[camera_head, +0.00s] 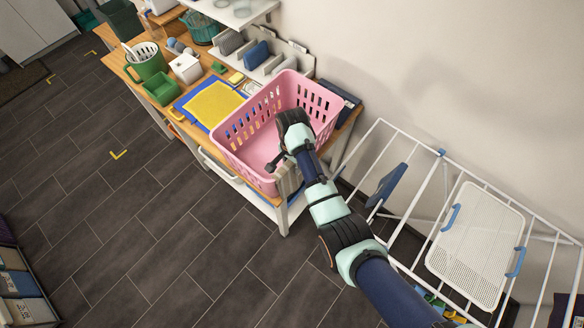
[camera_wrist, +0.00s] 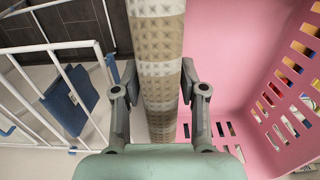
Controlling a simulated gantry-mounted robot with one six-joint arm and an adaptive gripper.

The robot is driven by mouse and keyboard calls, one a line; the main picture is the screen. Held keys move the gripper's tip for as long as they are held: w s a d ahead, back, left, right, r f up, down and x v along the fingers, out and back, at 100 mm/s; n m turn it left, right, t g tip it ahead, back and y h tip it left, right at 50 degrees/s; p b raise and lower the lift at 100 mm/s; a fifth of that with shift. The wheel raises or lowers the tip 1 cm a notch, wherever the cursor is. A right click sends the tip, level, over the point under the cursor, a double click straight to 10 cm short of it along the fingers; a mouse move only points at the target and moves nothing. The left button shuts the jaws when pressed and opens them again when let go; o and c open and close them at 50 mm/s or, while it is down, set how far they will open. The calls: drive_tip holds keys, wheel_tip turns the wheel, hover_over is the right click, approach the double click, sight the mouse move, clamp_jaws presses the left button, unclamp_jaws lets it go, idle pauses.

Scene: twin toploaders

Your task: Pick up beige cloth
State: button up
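The beige cloth (camera_head: 289,181) has a patterned, banded surface. It hangs as a narrow strip at the near right rim of the pink basket (camera_head: 243,158). In the wrist view the cloth (camera_wrist: 160,75) runs down the middle of the picture, between my gripper's two fingers. My gripper (camera_wrist: 159,82) is open, with one finger on each side of the strip. The fingers are close to the cloth's edges; I cannot tell whether they touch it. In the head view my wrist covers part of the basket and the gripper is partly hidden.
The basket wall (camera_wrist: 225,60) rises on the right in the wrist view. A white drying rack (camera_head: 440,180) stands right of the table, with a blue cloth (camera_head: 388,185) on it. A yellow cloth (camera_head: 213,103) lies left of the basket. Floor in front is clear.

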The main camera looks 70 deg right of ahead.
clamp_jaws()
drive_tip(key=shift+r, duration=0.15)
